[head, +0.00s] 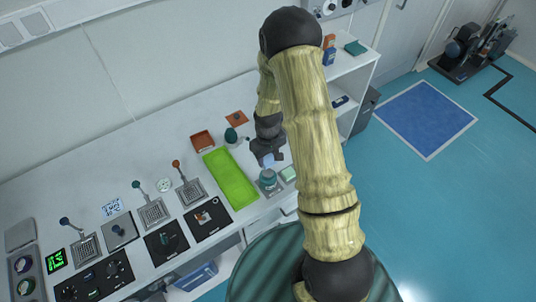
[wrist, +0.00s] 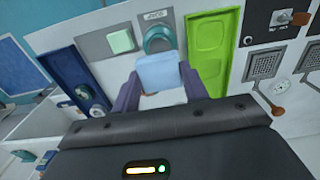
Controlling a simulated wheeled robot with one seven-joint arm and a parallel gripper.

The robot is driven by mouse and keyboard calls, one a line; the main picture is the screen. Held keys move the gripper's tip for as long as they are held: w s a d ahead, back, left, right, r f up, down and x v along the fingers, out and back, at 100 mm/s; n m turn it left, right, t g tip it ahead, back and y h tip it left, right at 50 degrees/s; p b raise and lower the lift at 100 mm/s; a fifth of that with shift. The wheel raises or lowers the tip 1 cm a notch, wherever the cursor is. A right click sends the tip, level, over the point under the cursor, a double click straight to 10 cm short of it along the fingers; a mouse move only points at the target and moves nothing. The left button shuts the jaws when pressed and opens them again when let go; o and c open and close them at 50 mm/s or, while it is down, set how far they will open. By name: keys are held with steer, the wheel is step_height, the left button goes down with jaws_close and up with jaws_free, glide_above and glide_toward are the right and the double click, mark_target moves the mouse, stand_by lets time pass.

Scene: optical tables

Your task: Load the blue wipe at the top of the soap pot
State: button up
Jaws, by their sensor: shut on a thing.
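My gripper (head: 267,150) is shut on a pale blue wipe (wrist: 158,70), which sits between its two fingers in the wrist view. The wipe also shows as a small pale patch below the gripper in the head view (head: 268,160).
A bright green tray (head: 231,180) lies left of the pot. A pale green block (head: 288,174) sits close on its right. A dark green bottle (head: 231,136) and an orange-brown dish (head: 202,141) stand behind. Control panels with levers (head: 190,190) fill the bench further left.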

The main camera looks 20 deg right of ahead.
mark_target(268, 173)
steer(key=shift+s, duration=0.1)
steer(key=shift+f+b, duration=1.95)
steer(key=shift+f, duration=1.05)
steer(key=shift+f+b, duration=0.8)
steer(key=shift+f, duration=0.2)
stand_by(0.8)
steer(key=shift+r+p, duration=2.35)
steer(key=shift+r, duration=1.25)
steer(key=shift+a+f, duration=0.1)
steer(key=shift+f, duration=0.05)
